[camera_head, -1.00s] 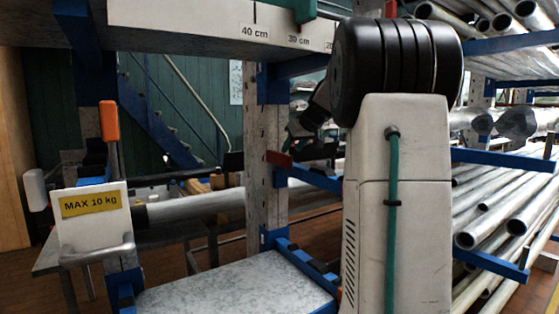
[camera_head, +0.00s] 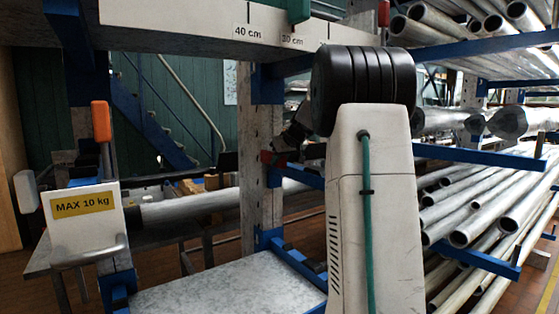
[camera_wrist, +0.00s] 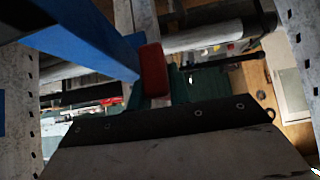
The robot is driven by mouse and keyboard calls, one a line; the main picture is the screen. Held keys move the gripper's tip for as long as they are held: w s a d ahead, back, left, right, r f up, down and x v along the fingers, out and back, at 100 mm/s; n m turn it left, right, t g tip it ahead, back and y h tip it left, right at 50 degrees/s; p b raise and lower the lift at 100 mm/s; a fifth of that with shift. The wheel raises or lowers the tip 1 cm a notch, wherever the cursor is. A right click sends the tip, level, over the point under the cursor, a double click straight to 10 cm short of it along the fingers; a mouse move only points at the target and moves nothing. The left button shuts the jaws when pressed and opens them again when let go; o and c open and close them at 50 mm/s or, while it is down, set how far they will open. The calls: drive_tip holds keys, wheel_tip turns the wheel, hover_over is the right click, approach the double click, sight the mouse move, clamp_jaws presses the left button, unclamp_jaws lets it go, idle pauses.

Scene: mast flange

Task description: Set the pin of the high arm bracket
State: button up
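A blue arm bracket with a red end cap (camera_head: 272,158) sticks out from the perforated grey post in the head view. In the wrist view a blue arm (camera_wrist: 85,35) with a red end (camera_wrist: 153,70) is close, above the middle. Another blue arm (camera_head: 285,68) sits higher, under the board. I cannot tell which one is the high arm bracket, and I cannot make out a pin. A dark part of my gripper end (camera_head: 294,136) shows left of my arm, mostly hidden behind it. A dark bolted edge and grey body fill the wrist view's bottom. No fingertips are visible.
A board marked in cm (camera_head: 200,22) spans the top. An orange handle (camera_head: 101,121) and a MAX 10 kg box (camera_head: 84,228) stand at left. A grey shelf plate (camera_head: 225,288) lies below. Racks of metal pipes (camera_head: 490,205) fill the right.

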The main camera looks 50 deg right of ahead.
clamp_jaws()
drive_tip(key=shift+w+a, duration=0.2)
drive_tip(key=shift+a, duration=0.65)
drive_tip(key=shift+w+a, duration=0.25)
drive_tip(key=shift+a, duration=0.65)
drive_tip(key=shift+w+a, duration=0.2)
drive_tip(key=shift+a, duration=0.65)
drive_tip(key=o, duration=0.7)
unclamp_jaws()
drive_tip(key=shift+a, duration=0.2)
drive_tip(key=shift+o, duration=0.2)
drive_tip(key=shift+d, duration=0.1)
drive_tip(key=v, duration=0.7)
drive_tip(key=shift+s+r, duration=0.3)
